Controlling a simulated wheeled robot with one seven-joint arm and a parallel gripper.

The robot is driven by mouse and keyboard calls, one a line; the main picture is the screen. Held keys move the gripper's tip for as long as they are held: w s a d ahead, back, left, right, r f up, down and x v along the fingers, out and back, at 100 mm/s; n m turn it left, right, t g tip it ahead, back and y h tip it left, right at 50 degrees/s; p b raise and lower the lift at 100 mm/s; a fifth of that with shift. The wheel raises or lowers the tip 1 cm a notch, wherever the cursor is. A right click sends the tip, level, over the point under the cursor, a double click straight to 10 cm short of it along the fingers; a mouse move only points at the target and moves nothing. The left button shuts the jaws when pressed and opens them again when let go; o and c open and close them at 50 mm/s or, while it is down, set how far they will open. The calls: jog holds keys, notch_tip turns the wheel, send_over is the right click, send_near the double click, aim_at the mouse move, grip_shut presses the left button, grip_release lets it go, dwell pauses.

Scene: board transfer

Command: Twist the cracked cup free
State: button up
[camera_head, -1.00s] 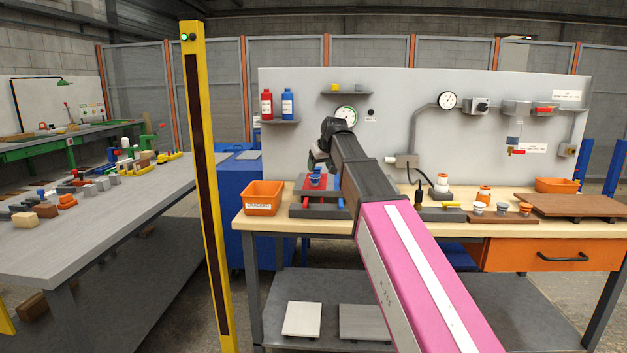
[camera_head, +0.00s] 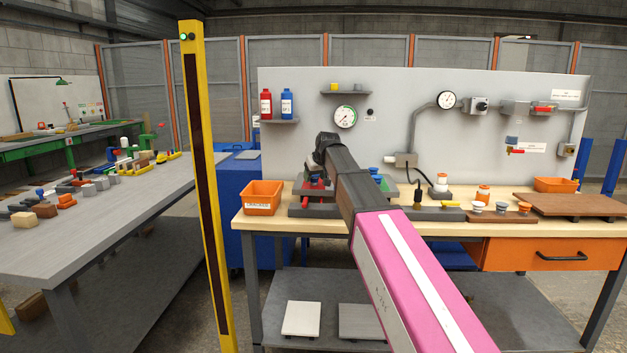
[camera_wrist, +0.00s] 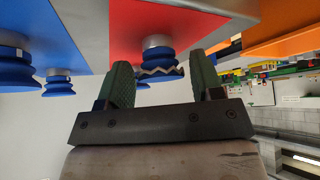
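The cracked cup (camera_wrist: 158,60) is a blue bellows suction cup with a jagged light-and-dark line around its lip, seen in the wrist view. It sits on a grey metal fitting on a red panel (camera_wrist: 130,25). My gripper (camera_wrist: 160,80) is open, with one green finger on each side of the cup and a visible gap to each. Other blue cups (camera_wrist: 15,62) stand to the left of it in the wrist view. In the head view my gripper is mostly hidden by my arm, above the red-and-grey fixture (camera_head: 318,210) on the bench.
An orange bin (camera_head: 262,197), its label apparently reading "CRACKED", stands left of the fixture. To the right, a brown board (camera_head: 495,217) holds small cups with white and orange parts. A grey backboard (camera_head: 400,85) with gauges rises behind. A yellow post (camera_head: 205,200) stands at front left.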

jog(key=c, duration=0.5)
jog(key=shift+c, duration=0.2)
jog(key=shift+w+d+n+g+y, duration=0.15)
jog(key=shift+n+g+y, duration=0.25)
jog(key=shift+n, duration=0.6)
jog(key=shift+n+g+y, duration=0.4)
jog(key=shift+n+y, duration=0.2)
jog(key=shift+n, duration=0.6)
jog(key=n, duration=0.1)
jog(key=n+g, duration=0.1)
jog(key=shift+w+n+y, duration=0.2)
jog(key=shift+n+y, duration=0.1)
jog(key=shift+y, duration=0.1)
jog(key=shift+d+n+g, duration=0.1)
jog(key=shift+n+g, duration=0.5)
jog(key=shift+n, duration=0.2)
